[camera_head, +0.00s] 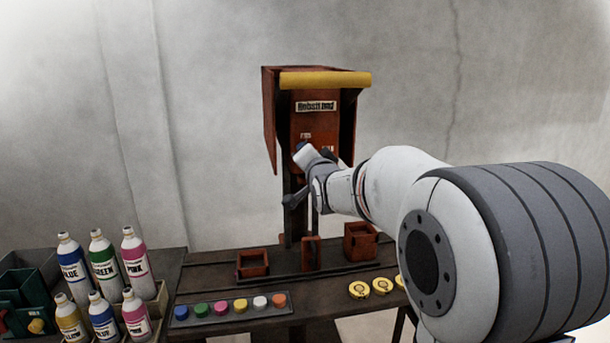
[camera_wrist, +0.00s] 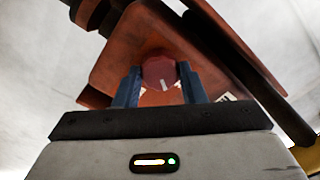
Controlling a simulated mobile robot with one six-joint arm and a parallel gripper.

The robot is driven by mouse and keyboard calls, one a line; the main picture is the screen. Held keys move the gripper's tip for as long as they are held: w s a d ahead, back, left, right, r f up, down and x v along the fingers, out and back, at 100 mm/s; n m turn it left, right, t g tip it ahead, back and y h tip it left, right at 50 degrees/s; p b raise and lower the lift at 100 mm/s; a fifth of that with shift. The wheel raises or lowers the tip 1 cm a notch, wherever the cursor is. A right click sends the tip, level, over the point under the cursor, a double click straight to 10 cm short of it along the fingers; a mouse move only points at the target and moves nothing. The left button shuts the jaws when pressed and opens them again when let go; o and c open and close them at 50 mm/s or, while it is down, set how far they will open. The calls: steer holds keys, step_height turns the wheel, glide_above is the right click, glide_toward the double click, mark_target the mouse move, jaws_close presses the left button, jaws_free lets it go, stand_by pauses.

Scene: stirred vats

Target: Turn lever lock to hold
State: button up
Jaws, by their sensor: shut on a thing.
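The lever lock shows in the wrist view as a round dull-red knob (camera_wrist: 158,71) with a short white mark near its lower edge, on an orange-red panel. My gripper (camera_wrist: 160,84) has its two blue fingers on either side of the knob, shut on it. In the head view my gripper (camera_head: 304,152) reaches the front of the red hooded housing (camera_head: 315,122) and hides the knob. Small pale lettering shows on the panel just above the gripper, partly covered and too small to read surely.
A yellow bar (camera_head: 325,80) edges the hood. Below, a dark bench (camera_head: 210,265) carries open red boxes (camera_head: 253,265), a strip of coloured buttons (camera_head: 232,308) and yellow discs (camera_head: 383,286). Labelled bottles (camera_head: 103,257) stand at left. My arm covers the right side.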

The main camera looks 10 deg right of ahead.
steer(key=m+b, duration=1)
steer(key=m, duration=0.1)
steer(key=shift+m, duration=0.4)
stand_by(0.3)
steer(key=o, duration=1)
steer(key=shift+s, duration=0.1)
steer(key=s, duration=0.7)
steer(key=shift+s, duration=0.3)
